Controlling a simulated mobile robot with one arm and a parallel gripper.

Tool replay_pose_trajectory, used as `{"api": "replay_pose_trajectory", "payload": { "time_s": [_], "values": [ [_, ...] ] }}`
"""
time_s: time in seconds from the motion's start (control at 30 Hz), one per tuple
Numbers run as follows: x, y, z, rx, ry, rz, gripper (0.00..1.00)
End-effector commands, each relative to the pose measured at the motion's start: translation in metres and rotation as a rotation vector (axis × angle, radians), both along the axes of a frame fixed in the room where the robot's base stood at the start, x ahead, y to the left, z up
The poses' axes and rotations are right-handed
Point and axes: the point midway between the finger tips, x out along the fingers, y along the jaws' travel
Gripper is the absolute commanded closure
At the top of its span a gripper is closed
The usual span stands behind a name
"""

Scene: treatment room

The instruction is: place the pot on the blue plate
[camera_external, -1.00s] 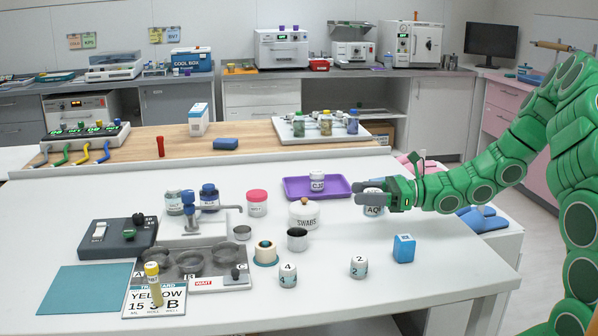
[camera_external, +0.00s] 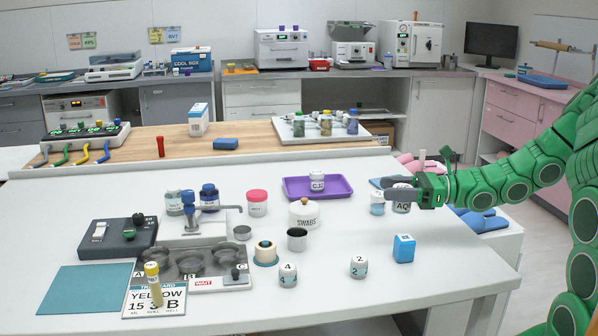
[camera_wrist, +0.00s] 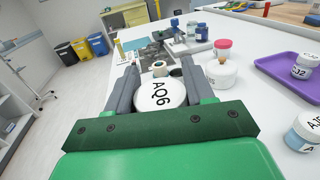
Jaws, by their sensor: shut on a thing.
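My gripper (camera_external: 398,194) is shut on a white pot (camera_external: 402,206) marked AQ, above the right part of the white table. In the wrist view the pot's white lid (camera_wrist: 160,93) reads AQ6 and sits between the two grey fingers. A flat teal-blue square (camera_external: 88,290) lies at the table's front left, bare and far from my gripper.
A white jar with a teal band (camera_external: 377,204) stands just left of the held pot. A purple tray (camera_external: 296,193) holds a small jar (camera_external: 317,181). A SWABS jar (camera_external: 304,215), a dark cup (camera_external: 297,239), a tape roll (camera_external: 265,253) and a blue box (camera_external: 404,248) stand nearby.

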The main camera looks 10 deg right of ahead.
Motion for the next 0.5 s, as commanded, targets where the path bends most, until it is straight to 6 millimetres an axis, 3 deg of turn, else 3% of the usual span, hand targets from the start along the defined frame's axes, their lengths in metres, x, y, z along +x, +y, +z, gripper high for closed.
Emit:
{"api": "replay_pose_trajectory", "payload": {
  "time_s": [0.3,0.5],
  "values": [
    [0.093,-0.053,-0.018,-0.005,-0.003,-0.128,0.78],
    [0.149,-0.088,-0.016,-0.005,-0.007,-0.202,0.78]
  ]
}}
